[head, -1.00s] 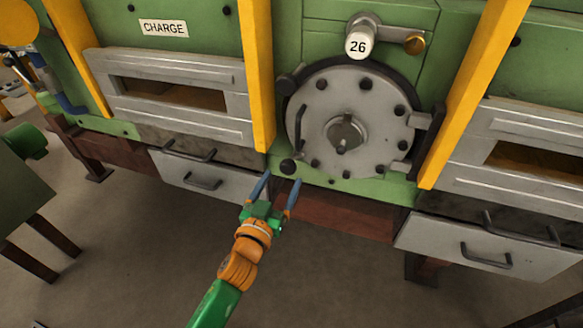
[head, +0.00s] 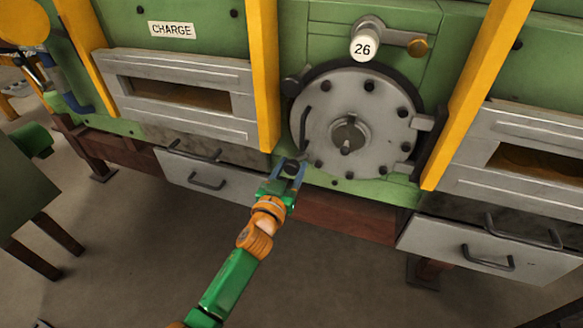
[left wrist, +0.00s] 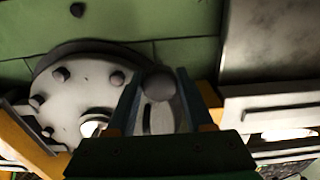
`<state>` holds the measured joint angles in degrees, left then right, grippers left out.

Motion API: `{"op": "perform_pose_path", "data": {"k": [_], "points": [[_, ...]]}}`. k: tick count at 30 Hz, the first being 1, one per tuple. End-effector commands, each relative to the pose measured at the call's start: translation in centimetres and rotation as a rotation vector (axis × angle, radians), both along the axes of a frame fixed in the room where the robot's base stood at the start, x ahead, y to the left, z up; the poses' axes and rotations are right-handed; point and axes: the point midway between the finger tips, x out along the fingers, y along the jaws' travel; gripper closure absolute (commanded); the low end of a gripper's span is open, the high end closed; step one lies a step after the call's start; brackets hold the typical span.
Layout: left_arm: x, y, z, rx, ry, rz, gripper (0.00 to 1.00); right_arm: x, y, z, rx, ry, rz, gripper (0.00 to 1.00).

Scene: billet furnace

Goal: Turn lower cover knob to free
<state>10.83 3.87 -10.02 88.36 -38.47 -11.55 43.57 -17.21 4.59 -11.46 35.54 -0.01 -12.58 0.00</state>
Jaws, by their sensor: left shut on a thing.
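The round grey cover (head: 380,112) with its bolt heads and central hub is fixed on the green furnace front. The dark lower cover knob (head: 291,168) sits at its lower left edge. My left gripper (head: 290,169) reaches up from below and is shut on this knob, one blue finger on each side. In the left wrist view the round knob (left wrist: 158,84) shows between the two fingers, with the cover (left wrist: 75,92) behind and to the left. The fingers partly hide the knob in the head view. My right gripper is not in view.
A dark upper knob (head: 291,85) sits at the cover's upper left, above a curved handle (head: 304,127). Yellow posts (head: 264,85) flank the cover. A grey drawer (head: 208,177) is left of my gripper.

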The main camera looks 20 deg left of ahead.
Motion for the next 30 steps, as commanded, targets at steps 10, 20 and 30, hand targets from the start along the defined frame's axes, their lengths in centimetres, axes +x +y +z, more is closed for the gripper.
{"op": "perform_pose_path", "data": {"k": [10,20,30], "points": [[-0.01,0.01,-0.02,0.08,-0.002,0.0,1.0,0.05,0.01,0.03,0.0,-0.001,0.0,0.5],[-0.01,0.02,0.0,0.352,-0.011,0.0,1.0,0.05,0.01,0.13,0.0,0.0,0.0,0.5],[0.0,0.03,0.01,0.678,-0.023,0.002,1.0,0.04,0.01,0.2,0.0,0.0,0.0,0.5]]}}
